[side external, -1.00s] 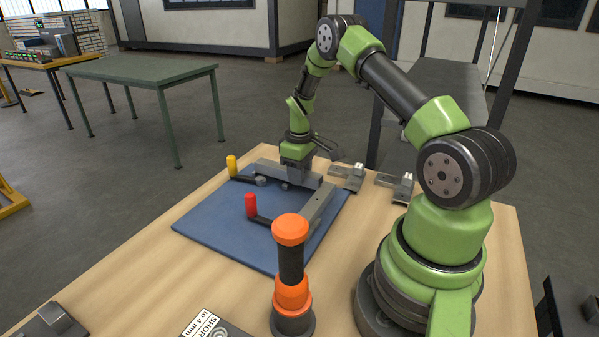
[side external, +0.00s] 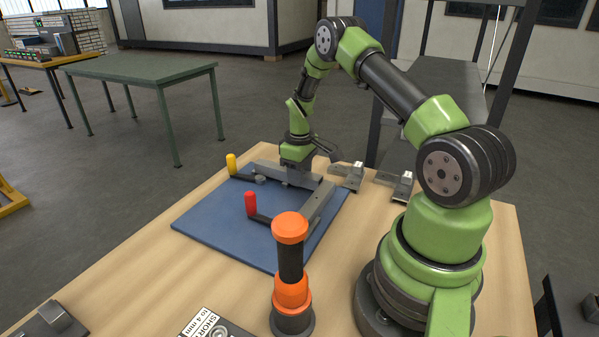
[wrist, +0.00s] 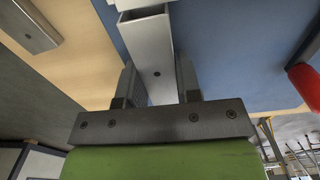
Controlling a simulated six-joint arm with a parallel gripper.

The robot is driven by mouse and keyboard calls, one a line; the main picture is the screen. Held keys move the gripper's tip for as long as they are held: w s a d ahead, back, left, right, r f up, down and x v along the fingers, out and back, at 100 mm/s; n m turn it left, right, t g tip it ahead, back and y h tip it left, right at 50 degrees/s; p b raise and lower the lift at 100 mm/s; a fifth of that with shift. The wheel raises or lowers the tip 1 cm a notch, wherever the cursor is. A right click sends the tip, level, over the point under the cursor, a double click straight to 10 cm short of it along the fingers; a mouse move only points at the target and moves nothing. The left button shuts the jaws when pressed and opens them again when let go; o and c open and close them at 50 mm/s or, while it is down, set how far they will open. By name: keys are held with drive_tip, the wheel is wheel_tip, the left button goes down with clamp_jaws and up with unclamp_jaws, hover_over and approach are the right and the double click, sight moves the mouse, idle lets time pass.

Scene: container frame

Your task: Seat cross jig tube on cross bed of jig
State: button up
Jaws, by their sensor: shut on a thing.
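The grey square cross tube (wrist: 155,60) runs between the two fingers of my gripper (wrist: 158,85) in the wrist view, with an open end toward the top. My gripper (side external: 294,178) is shut on it, low over the far part of the blue jig plate (side external: 215,230) in the side view. There the grey bar under my gripper lies across the jig, close to another grey bar (side external: 318,205) that runs toward the front. I cannot tell whether the tube rests fully in the cross bed, since my fingers cover part of it.
A yellow-handled clamp (side external: 231,165) and a red-handled clamp (side external: 251,204) stand on the jig. Grey metal fixtures (side external: 352,173) sit right of the plate. An orange and black cylinder (side external: 290,275) stands in front.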

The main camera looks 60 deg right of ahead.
drive_tip(key=shift+f, duration=0.5)
drive_tip(key=o, duration=1.6)
drive_tip(key=shift+r, duration=3.5)
